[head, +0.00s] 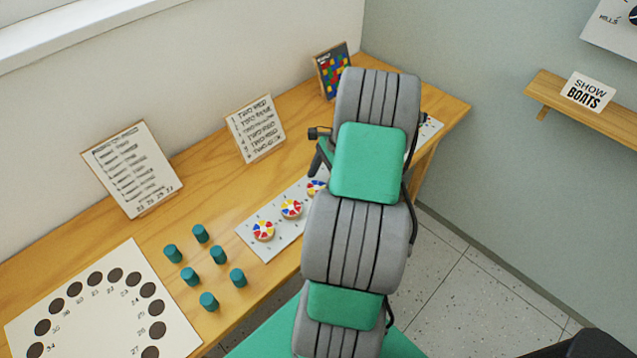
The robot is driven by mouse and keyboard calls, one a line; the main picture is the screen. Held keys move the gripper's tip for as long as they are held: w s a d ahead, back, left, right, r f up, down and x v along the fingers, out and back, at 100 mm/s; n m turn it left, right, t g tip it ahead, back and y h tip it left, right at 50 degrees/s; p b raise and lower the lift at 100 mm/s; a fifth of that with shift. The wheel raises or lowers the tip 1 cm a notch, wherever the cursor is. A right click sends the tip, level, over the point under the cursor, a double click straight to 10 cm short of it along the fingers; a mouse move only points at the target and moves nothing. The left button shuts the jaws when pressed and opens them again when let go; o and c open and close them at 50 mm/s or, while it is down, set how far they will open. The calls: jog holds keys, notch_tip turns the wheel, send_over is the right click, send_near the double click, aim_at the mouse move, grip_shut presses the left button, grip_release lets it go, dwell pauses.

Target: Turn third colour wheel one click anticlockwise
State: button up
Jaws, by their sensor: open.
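A row of small colour wheels with red, yellow, blue and white sectors lies on a white strip (262,250) on the wooden table. The first wheel from the left (263,231) and the second (291,209) show in full. The third colour wheel (316,187) shows only partly, at the left edge of my grey and green arm. The strip continues behind my arm, so any further wheels are hidden. Of my gripper (318,154), only dark parts show left of the upper green arm block, above and apart from the third wheel. It is open; its fingertips are not clear.
Several teal pegs (219,255) stand left of the strip, beside a white board (100,320) with dark round spots. Two text cards (132,170) (256,128) and a coloured grid picture (333,70) stand along the wall. A wall shelf (590,118) is at right.

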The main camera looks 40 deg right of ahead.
jog(key=shift+a+f, duration=0.2)
jog(key=shift+f, duration=0.3)
jog(key=shift+w, duration=0.1)
jog(key=c, duration=1.4)
